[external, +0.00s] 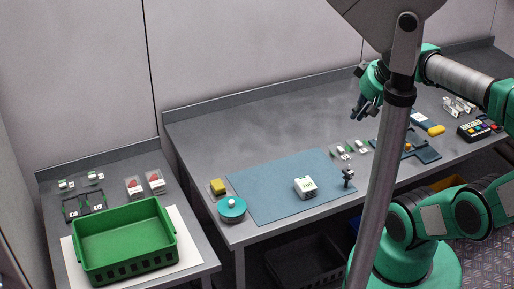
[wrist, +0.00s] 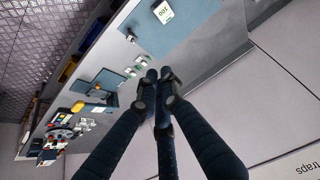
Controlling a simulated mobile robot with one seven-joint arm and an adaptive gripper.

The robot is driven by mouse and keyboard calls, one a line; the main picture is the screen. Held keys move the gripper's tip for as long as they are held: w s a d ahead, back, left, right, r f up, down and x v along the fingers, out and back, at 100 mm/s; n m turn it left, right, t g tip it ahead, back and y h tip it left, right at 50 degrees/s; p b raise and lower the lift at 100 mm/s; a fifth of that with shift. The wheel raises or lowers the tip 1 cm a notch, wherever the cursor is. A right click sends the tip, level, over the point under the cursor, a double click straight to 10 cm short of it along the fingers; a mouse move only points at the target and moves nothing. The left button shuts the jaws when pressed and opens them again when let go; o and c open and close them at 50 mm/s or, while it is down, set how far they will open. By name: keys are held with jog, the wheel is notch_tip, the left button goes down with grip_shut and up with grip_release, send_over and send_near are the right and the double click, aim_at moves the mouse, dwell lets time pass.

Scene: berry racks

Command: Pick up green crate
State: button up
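The green crate (external: 124,242) is an open-topped plastic box with slotted lower walls. It stands upright on a white sheet (external: 190,244) on the left bench in the external view, and its inside looks empty. My gripper (external: 364,110) is above the back of the right bench, far to the right of the crate and not touching it. In the wrist view its dark fingers (wrist: 158,76) converge with their tips close together and nothing between them. The crate does not show in the wrist view.
Two punnets of red berries (external: 145,184) and small fittings lie behind the crate. The right bench holds a blue mat (external: 265,182), a white 100-marked block (external: 305,187), a teal round device (external: 232,208) and several tools. A grey post (external: 377,200) crosses the external view.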

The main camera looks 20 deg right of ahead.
jog(key=o, duration=0.4)
jog(key=w+a+r+n+g+y, duration=0.15)
jog(key=w+a+n, duration=0.45)
jog(key=w+a, duration=0.8)
jog(key=w+a+f+n+g+y+b, duration=0.15)
jog(key=w+a+f+n, duration=0.35)
jog(key=w+a, duration=0.85)
jog(key=w+a+f+n+g, duration=0.1)
jog(key=w+a+f+n, duration=0.1)
jog(key=a+f, duration=1.1)
jog(key=w+a+f+n+g+y, duration=0.1)
jog(key=a+f+n, duration=0.4)
jog(key=a+f, duration=0.9)
jog(key=w+a, duration=0.1)
jog(key=a, duration=0.7)
jog(key=shift+w+f+g+y+b, duration=0.25)
jog(key=shift+g+y+b, duration=0.05)
jog(key=shift+f, duration=0.1)
